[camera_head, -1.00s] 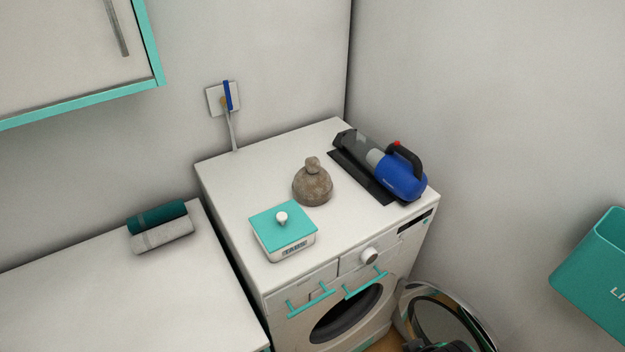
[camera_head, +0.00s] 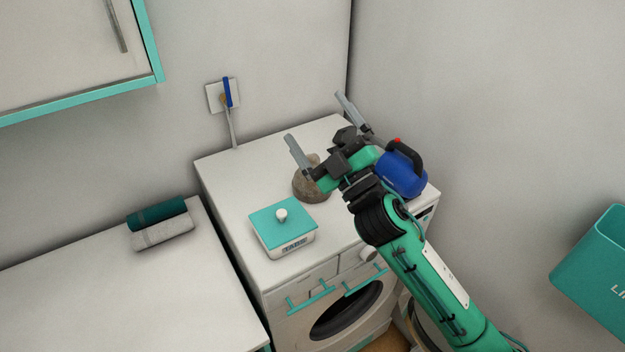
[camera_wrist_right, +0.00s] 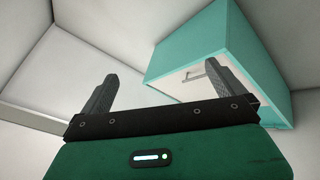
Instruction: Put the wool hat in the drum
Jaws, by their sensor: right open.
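The wool hat (camera_head: 307,190) is brown-grey with a bobble and sits on top of the white washing machine (camera_head: 228,176). My right gripper (camera_head: 315,115) is open and empty, above and in front of the hat in the head view, and partly hides it. In the right wrist view my right gripper (camera_wrist_right: 165,90) has its two fingers wide apart with nothing between them. The drum (camera_head: 345,312) shows as a dark round opening in the machine's front. My left gripper is not in view.
A teal-lidded box (camera_head: 283,222) stands beside the hat. Rolled towels (camera_head: 158,224) lie on the left counter (camera_head: 110,300). A teal bin (camera_head: 595,270) is at right. A wall cabinet (camera_wrist_right: 215,50) shows in the wrist view.

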